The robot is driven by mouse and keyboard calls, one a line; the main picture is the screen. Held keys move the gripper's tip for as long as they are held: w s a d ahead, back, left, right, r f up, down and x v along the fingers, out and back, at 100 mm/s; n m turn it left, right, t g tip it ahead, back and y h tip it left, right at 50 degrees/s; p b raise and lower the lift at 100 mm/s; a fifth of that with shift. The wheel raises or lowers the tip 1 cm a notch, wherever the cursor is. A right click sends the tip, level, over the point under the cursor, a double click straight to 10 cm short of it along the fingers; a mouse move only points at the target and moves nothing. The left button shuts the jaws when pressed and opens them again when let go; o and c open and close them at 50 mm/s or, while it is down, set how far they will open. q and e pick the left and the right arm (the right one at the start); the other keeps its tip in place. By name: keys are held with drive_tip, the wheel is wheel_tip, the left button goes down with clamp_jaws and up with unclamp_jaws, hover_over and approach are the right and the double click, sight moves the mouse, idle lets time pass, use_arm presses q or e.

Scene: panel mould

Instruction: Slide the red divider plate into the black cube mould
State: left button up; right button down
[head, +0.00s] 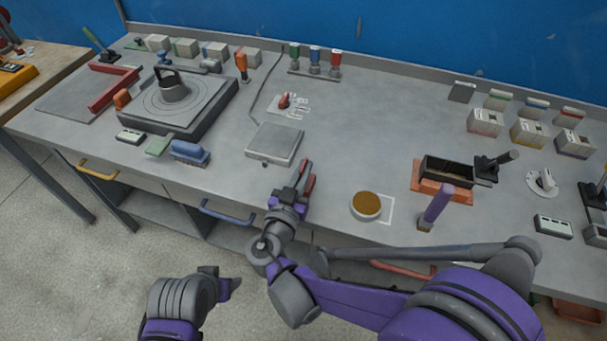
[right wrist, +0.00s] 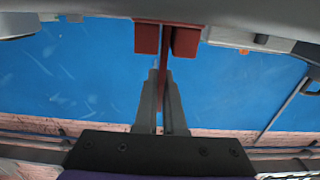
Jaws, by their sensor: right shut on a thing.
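The black cube mould (head: 433,172) is an open-topped dark box on an orange base, right of centre on the bench. My right gripper (head: 301,181) is shut on the red divider plate (head: 309,178), near the bench's front edge, well left of the mould. In the right wrist view the thin red plate (right wrist: 163,82) shows edge-on between the grey fingers (right wrist: 160,100), with red blocks at its far end. My left gripper (head: 228,285) is low in the head view, in front of the bench; its jaws are unclear.
A black-handled device (head: 495,165) is close right of the mould. A square grey plate (head: 275,142) lies behind the gripper. The bench middle is clear.

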wheel_tip(320, 180, up, 10)
drive_tip(key=shift+p, duration=1.05)
